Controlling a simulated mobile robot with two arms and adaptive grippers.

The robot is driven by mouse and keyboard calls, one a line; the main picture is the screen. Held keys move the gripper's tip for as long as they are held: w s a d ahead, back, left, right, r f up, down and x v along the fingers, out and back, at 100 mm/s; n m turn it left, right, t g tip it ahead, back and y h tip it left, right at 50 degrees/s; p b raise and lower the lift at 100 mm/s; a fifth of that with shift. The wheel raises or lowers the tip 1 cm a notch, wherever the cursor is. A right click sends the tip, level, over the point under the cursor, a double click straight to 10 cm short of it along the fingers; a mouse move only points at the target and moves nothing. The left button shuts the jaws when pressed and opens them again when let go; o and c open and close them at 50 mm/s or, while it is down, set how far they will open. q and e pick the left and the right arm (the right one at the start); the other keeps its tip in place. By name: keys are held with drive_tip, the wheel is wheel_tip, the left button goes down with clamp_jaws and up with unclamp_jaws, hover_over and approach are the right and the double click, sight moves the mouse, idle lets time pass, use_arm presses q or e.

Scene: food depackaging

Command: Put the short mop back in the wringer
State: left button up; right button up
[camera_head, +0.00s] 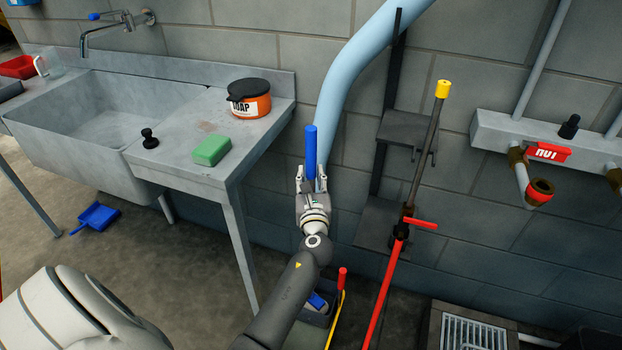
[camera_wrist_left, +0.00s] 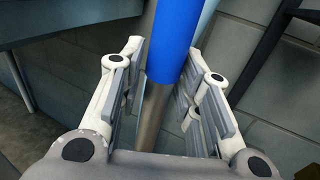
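The short mop's blue handle (camera_head: 311,148) stands roughly upright, with a grey metal shaft below it. It also shows in the left wrist view (camera_wrist_left: 174,45). My left gripper (camera_head: 312,178) is open, with its fingers on either side of the mop. In the left wrist view, gaps show between the shaft and the finger pads. The mop's lower end is hidden behind my gripper and arm. A dark bucket (camera_head: 316,318), possibly the wringer, stands on the floor below, partly hidden by my arm. It has a red-tipped handle and something blue inside. My right gripper is out of view.
A metal sink counter (camera_head: 190,175) at left holds a green sponge (camera_head: 211,150) and a soap tub (camera_head: 249,100). A thick light-blue pipe (camera_head: 350,70) and dark wall bracket stand behind. A red-and-grey pole (camera_head: 386,280) leans at right. A floor grate (camera_head: 474,333) lies lower right.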

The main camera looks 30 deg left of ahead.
use_arm(q)
drive_tip(key=shift+o, duration=0.2)
drive_tip(key=shift+r, duration=0.2)
drive_tip(key=v, duration=1.2)
drive_tip(key=s+d+f+n+g+h, duration=0.1)
drive_tip(key=d+f+n+g+h, duration=0.15)
drive_tip(key=f, duration=0.95)
drive_tip(key=s+d+f+n+g+h, duration=0.1)
drive_tip(key=s+d+f+n+h, duration=0.15)
drive_tip(key=f, duration=0.85)
drive_tip(key=s+d+f+n+g+h, duration=0.1)
drive_tip(key=s+d+f+n+h, duration=0.1)
drive_tip(key=s+f, duration=0.35)
drive_tip(key=s+d+f+n+g+h, duration=0.1)
drive_tip(key=s+d+f+n+g, duration=0.1)
drive_tip(key=f, duration=0.6)
drive_tip(key=s+f+n+g+h, duration=0.1)
drive_tip(key=s+f+n, duration=0.4)
drive_tip(key=s, duration=0.5)
drive_tip(key=s+a+f+n+g+h, duration=0.1)
drive_tip(key=s+f+n+g, duration=0.2)
drive_tip(key=s+f+n, duration=0.3)
drive_tip(key=s+a+f+n+g, duration=0.1)
drive_tip(key=s+f+n+g, duration=0.2)
drive_tip(key=s, duration=1.3)
wheel_tip(320, 180, down, 4)
drive_tip(key=n, duration=0.3)
drive_tip(key=shift+h+b, duration=0.3)
drive_tip(key=shift+h, duration=0.1)
drive_tip(key=shift+s, duration=0.1)
